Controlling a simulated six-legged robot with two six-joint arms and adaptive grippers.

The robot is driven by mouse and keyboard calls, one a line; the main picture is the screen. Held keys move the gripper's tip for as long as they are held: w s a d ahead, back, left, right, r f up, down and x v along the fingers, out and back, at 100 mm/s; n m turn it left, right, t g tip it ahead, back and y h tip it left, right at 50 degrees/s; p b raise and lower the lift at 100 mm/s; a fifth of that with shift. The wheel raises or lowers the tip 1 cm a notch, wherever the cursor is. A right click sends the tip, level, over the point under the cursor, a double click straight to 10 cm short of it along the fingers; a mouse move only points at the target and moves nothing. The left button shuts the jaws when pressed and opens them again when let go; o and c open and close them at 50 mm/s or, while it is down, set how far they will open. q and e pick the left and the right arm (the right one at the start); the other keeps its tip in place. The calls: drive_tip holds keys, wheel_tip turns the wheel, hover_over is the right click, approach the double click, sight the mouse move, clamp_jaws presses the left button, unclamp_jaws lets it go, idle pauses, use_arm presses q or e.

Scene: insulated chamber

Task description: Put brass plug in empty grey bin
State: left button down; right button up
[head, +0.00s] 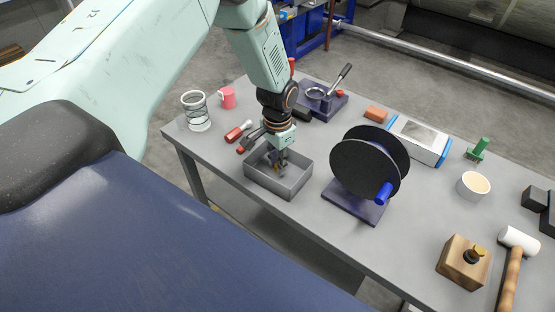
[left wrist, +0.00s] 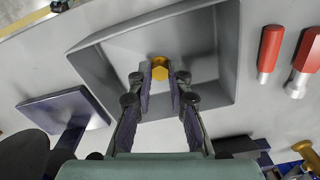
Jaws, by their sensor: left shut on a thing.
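The grey bin (head: 291,188) is an open rectangular box on the table and holds nothing else that I can see. My left gripper (head: 279,165) points down into its opening. In the left wrist view the gripper (left wrist: 161,80) is shut on the brass plug (left wrist: 160,68), a yellow hexagonal piece between the fingertips. The grey bin (left wrist: 222,52) surrounds the plug there. I cannot tell whether the plug touches the bin floor. My right gripper is not in view.
A black reel (head: 365,165) on a dark base stands right of the bin. Red-handled screwdrivers (head: 238,131) lie left of it. A wire spring (head: 196,110) and a pink mug (head: 227,97) stand at the table's left end. A wooden block (head: 463,262) and a mallet (head: 514,265) are at the right.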

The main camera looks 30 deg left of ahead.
use_arm(q)
drive_tip(key=shift+w+f, duration=0.2)
drive_tip(key=shift+w, duration=0.1)
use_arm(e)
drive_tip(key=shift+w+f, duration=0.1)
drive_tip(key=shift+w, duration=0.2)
use_arm(q)
drive_tip(key=shift+s+f, duration=0.1)
drive_tip(key=shift+s, duration=0.15)
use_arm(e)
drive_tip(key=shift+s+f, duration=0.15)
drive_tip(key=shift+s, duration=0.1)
use_arm(q)
drive_tip(key=shift+w+f+b, duration=0.2)
drive_tip(key=shift+f+b, duration=0.15)
drive_tip(key=shift+b, duration=0.05)
drive_tip(key=c, duration=1.6)
unclamp_jaws()
drive_tip(key=shift+c, duration=0.2)
drive_tip(key=o, duration=0.5)
drive_tip(key=shift+s+r, duration=0.15)
drive_tip(key=shift+s, duration=0.05)
drive_tip(key=shift+c, duration=0.2)
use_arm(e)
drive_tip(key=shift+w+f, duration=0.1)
use_arm(q)
drive_tip(key=shift+w, duration=0.15)
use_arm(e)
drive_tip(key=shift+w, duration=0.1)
